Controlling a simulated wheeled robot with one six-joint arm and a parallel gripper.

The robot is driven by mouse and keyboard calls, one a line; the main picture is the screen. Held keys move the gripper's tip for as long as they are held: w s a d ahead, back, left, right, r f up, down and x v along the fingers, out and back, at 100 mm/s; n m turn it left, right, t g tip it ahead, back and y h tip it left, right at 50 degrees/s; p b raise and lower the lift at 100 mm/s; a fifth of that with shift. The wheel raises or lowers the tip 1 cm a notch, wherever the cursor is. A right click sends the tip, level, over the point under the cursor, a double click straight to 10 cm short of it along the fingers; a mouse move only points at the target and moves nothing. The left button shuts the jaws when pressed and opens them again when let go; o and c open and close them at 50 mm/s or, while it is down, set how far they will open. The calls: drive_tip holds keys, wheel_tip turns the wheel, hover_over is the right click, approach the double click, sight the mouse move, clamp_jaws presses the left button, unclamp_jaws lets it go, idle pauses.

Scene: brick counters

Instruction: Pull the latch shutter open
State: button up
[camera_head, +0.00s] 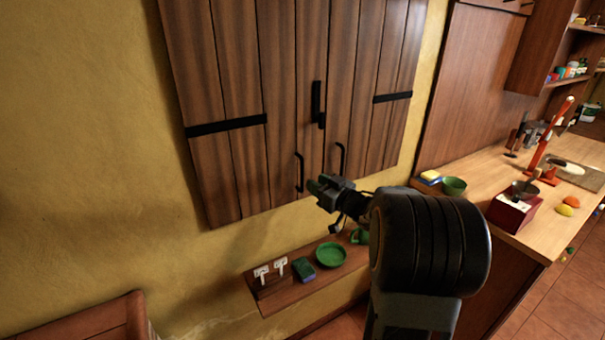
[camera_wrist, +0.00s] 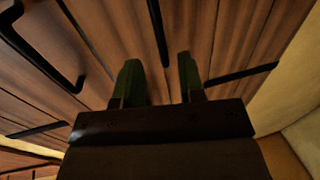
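The wooden shutter (camera_head: 235,85) has two closed leaves on the yellow wall. A black latch (camera_head: 318,103) sits at the seam between them. Below it are two black pull handles, a left handle (camera_head: 300,171) and a right handle (camera_head: 340,158). My gripper (camera_head: 318,187) is in front of the shutter's lower edge, near the handles. In the wrist view its two green fingers (camera_wrist: 160,82) are apart with nothing between them. A curved black handle (camera_wrist: 45,62) shows at upper left there. A dark bar (camera_wrist: 158,32) lies beyond the fingers; I cannot tell which fitting it is.
A low wooden shelf (camera_head: 290,294) under the shutter holds a green plate (camera_head: 331,254), a sponge (camera_head: 304,269) and white hooks or taps (camera_head: 261,273). A counter (camera_head: 485,180) with a green bowl (camera_head: 454,186) and a red box (camera_head: 511,212) stands at right.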

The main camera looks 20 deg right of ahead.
sight(303, 175)
drive_tip(key=shift+p+x, duration=0.4)
drive_tip(key=shift+x, duration=3.15)
clamp_jaws()
